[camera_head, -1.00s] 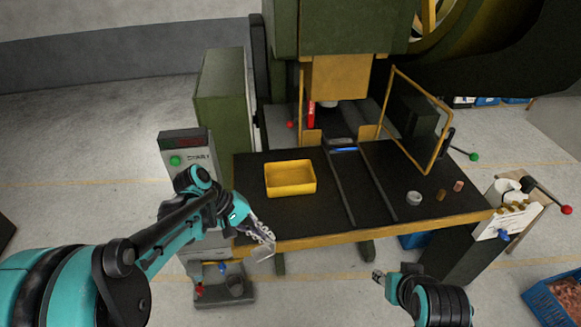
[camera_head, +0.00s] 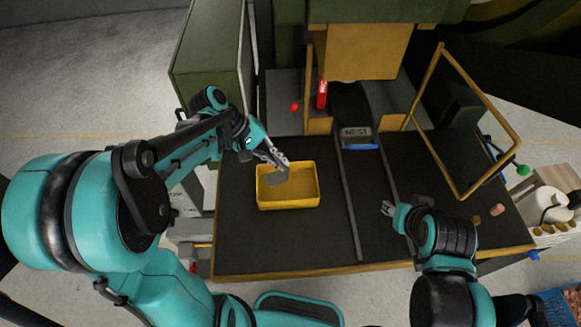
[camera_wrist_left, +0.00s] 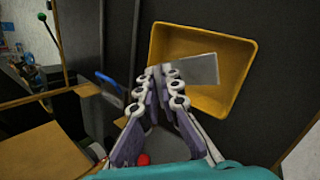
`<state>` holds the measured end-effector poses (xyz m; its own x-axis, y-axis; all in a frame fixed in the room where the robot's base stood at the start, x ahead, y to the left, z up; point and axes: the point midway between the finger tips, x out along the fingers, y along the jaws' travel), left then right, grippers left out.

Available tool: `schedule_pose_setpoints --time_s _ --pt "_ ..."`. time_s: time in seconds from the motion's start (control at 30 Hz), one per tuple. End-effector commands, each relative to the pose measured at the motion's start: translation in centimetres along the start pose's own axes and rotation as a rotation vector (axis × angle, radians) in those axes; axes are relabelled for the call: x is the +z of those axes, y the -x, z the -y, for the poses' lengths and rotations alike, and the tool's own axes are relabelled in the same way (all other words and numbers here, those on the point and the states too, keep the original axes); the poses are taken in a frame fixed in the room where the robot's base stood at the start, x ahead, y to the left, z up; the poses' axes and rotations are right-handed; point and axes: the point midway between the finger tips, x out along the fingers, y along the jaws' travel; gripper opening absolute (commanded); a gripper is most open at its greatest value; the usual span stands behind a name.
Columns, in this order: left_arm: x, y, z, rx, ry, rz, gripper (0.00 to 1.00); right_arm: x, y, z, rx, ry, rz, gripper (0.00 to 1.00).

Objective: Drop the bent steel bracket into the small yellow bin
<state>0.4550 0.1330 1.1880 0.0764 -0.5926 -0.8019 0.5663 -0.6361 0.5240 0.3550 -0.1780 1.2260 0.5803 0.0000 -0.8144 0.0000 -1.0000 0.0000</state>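The small yellow bin (camera_head: 289,203) stands on the left part of the dark table and also fills the upper right of the left wrist view (camera_wrist_left: 241,104). My left gripper (camera_head: 281,165) is shut on the bent steel bracket (camera_head: 278,178), a flat grey piece. The bracket overlaps the bin's back left part in the head view. In the left wrist view the bracket (camera_wrist_left: 203,70) sticks out from the fingertips (camera_wrist_left: 162,70) across the bin opening.
Two dark rails (camera_head: 351,208) run down the table right of the bin, with a blue-edged piece (camera_head: 360,147) at their back. A yellow frame (camera_head: 462,120) stands at the right. Small pieces (camera_head: 497,210) lie near the right edge. The press (camera_head: 367,50) stands behind.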

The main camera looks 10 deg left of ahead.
Motion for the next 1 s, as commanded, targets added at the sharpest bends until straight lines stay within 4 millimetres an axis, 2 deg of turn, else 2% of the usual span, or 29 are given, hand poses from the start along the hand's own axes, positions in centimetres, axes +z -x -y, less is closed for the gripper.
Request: schedule_pose_setpoints --time_s 0.23,0.6,0.97,1.0 --pt "-0.3 -1.0 0.7 0.0 0.0 0.0 0.0 0.6 -0.8 0.0 0.0 0.0 0.0 0.4" --pt "-1.6 -4.5 2.9 0.0 0.0 0.0 0.0 2.5 -3.5 0.0 0.0 0.0 0.0 0.4" --pt "-1.7 -4.8 3.1 0.0 0.0 0.0 0.0 2.6 -3.7 0.0 0.0 0.0 0.0 0.4" --pt "-1.7 -4.8 3.1 0.0 0.0 0.0 0.12 2.6 -3.7 0.0 0.0 0.0 0.0 0.4"
